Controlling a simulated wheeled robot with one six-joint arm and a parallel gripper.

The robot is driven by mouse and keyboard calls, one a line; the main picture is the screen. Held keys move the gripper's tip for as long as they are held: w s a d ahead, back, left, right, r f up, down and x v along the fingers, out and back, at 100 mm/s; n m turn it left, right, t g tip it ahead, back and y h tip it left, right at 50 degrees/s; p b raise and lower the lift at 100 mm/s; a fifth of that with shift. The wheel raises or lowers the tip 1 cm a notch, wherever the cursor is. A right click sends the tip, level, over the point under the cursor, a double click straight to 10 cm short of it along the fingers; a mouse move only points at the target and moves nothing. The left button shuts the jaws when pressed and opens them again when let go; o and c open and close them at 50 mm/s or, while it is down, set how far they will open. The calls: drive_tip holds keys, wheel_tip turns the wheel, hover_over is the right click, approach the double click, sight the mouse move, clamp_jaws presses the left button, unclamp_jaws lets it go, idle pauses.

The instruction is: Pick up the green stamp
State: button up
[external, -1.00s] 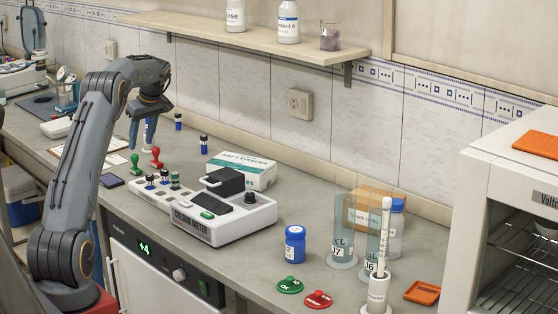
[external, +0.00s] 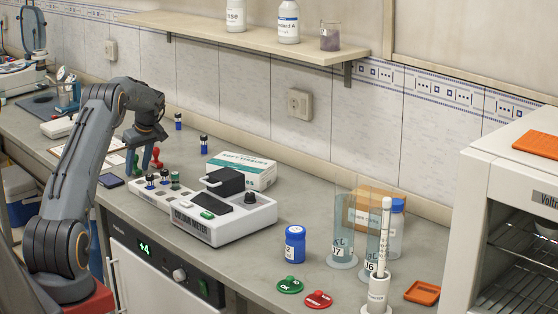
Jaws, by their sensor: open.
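The green stamp (external: 137,170) stands on the bench at the left, mostly hidden by my fingers; only a bit of green shows between and below them. My gripper (external: 138,162) is open and points down at the stamp, with one finger to each side of it in this view. I cannot tell whether the fingers touch it. The red stamp (external: 156,161) stands just right of my right finger, close to it.
A small rack of blue-labelled vials (external: 163,184) and the colour meter (external: 225,215) stand in front to the right. A dark flat device (external: 111,181) lies to the left. Two more vials (external: 204,144) stand behind. A white box (external: 243,170) is beyond the meter.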

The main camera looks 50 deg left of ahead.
drive_tip(key=shift+c, duration=0.4)
clamp_jaws()
drive_tip(key=shift+r, duration=0.1)
